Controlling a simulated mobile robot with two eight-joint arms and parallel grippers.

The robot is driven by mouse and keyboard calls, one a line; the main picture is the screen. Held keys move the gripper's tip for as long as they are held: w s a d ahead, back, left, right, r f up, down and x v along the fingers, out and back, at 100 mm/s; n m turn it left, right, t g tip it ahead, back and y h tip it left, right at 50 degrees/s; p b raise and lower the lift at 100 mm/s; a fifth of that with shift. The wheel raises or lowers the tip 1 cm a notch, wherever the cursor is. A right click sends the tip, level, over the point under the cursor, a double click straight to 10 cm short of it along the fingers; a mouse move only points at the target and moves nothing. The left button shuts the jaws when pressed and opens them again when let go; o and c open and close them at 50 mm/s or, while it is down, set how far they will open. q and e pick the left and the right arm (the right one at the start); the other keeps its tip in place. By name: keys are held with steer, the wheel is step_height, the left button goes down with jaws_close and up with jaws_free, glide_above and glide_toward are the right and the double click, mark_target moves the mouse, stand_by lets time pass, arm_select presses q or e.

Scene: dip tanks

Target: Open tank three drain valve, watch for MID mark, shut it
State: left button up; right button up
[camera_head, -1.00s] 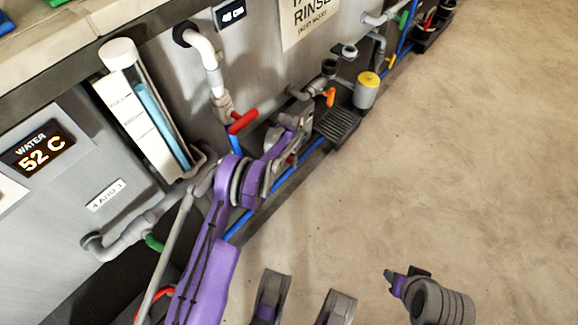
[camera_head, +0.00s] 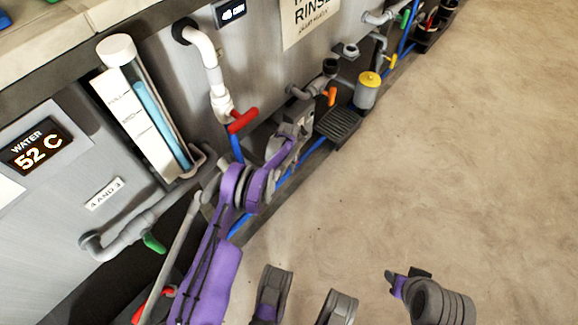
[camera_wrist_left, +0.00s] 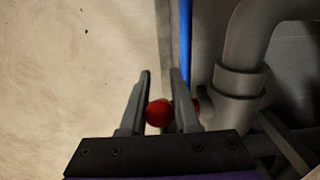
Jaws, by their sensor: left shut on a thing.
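My left gripper (camera_head: 299,127) is at the tank wall, beside the grey pipework. In the left wrist view its fingers (camera_wrist_left: 162,95) are shut around a red handle (camera_wrist_left: 159,113), which sits low between them next to a grey pipe (camera_wrist_left: 240,75). In the head view the gripper hides this handle. A tilted sight gauge (camera_head: 150,118) has a marked scale with FULL and a middle mark. Its blue column (camera_head: 160,122) tops out near FULL; I cannot tell the exact level.
A white pipe (camera_head: 208,62) with another red handle (camera_head: 243,120) is left of my gripper. An orange handle (camera_head: 332,97), a yellow-topped canister (camera_head: 367,92) and a black grate (camera_head: 338,124) are to its right. A green handle (camera_head: 154,243) is lower left. The floor (camera_head: 460,150) is open.

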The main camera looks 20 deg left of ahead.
arm_select(q)
steer(key=shift+t, duration=0.3)
jaws_close()
steer(key=shift+w+d+f+t+h, duration=0.1)
steer(key=shift+w+f+t+h, duration=0.35)
steer(key=shift+t, duration=1.15)
steer(key=shift+w+d+t+h, duration=0.15)
steer(key=shift+t+h, duration=0.6)
steer(key=shift+t, duration=0.85)
steer(key=shift+w+d+f+t+h, duration=0.1)
steer(key=shift+w+f+t+h, duration=0.35)
steer(key=shift+t, duration=1.15)
steer(key=shift+s+r+h, duration=0.1)
steer(key=shift+r+h, duration=0.15)
steer(key=o, duration=0.9)
jaws_free()
steer(key=shift+s, duration=0.1)
